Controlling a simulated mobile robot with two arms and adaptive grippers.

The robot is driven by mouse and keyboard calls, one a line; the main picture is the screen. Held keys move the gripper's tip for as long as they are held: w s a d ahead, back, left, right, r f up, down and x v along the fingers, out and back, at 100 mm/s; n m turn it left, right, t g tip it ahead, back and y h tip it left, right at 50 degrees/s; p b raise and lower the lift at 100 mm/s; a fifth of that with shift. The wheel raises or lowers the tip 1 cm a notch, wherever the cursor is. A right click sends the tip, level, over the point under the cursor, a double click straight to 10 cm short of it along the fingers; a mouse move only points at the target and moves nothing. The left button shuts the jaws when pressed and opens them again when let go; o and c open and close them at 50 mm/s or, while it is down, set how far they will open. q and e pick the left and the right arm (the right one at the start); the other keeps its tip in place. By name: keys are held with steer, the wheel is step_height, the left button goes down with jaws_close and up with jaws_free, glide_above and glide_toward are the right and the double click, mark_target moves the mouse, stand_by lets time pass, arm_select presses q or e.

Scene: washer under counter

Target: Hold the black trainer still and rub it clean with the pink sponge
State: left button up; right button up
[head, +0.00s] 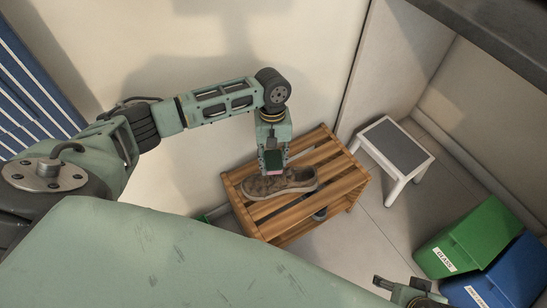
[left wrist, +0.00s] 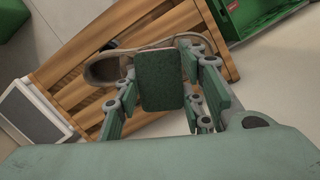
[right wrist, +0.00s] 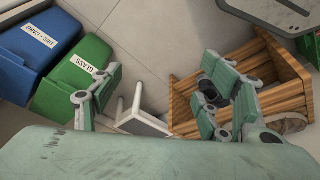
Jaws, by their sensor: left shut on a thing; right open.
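A brownish-grey trainer (head: 262,187) with a pale sole lies on top of the slatted wooden rack (head: 345,186). It looks brown rather than black. My left gripper (head: 273,152) is shut on the sponge, which has a dark green face and a pink layer (head: 275,173). The sponge is over the trainer, pink side down; I cannot tell whether they touch. In the left wrist view the sponge (left wrist: 161,80) hides part of the trainer (left wrist: 103,70). My right gripper (head: 402,285) is open and empty, right of the rack, away from the trainer.
A dark round object (head: 320,214) shows at the rack's lower part, unclear. A white step stool with grey top (head: 393,144) stands right of the rack. Green (head: 470,235) and blue (head: 505,275) bins stand at the right. Floor between rack and bins is clear.

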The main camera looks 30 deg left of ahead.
arm_select(q)
steer(key=shift+f+b, duration=1.2)
steer(key=shift+b, duration=0.25)
steer(key=shift+f+b, duration=0.3)
steer(key=shift+b, duration=0.2)
arm_select(e)
steer(key=shift+w+a+r+t+y, duration=0.15)
steer(key=shift+w+a+r+t, duration=0.15)
steer(key=shift+w+r+t, duration=0.6)
steer(key=shift+w+a+r+t+y, duration=0.15)
steer(key=shift+w+a+r+t, duration=0.2)
steer(key=shift+w+r, duration=0.55)
steer(key=shift+s+d+r, duration=0.1)
steer(key=shift+s+r, duration=0.05)
steer(key=shift+s, duration=0.05)
